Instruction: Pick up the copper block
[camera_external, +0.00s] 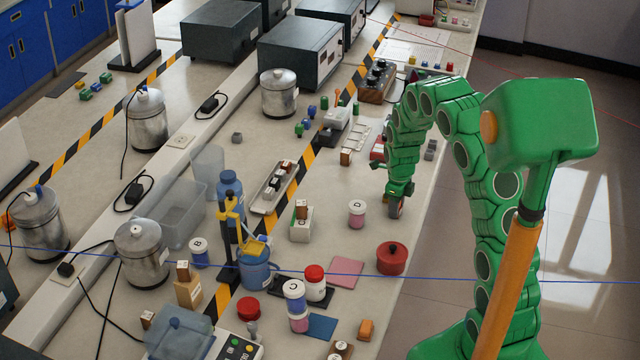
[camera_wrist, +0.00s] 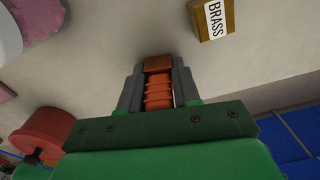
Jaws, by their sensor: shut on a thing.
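My gripper (camera_external: 395,207) points down over the right side of the bench, near its edge. In the wrist view my gripper (camera_wrist: 158,84) is shut, its two grey fingers on either side of a reddish-brown block, the copper block (camera_wrist: 158,62). Orange ridged material shows between the fingers below the block's face. In the external view only a small reddish patch shows at the fingertips. I cannot tell whether the block touches the bench. A block labelled BRASS (camera_wrist: 212,18) lies apart from the fingers, at the upper right of the wrist view.
A pink-filled jar marked D (camera_external: 357,213) stands left of my gripper, and a red lidded pot (camera_external: 391,258) stands nearer the camera. The pot also shows in the wrist view (camera_wrist: 47,132).

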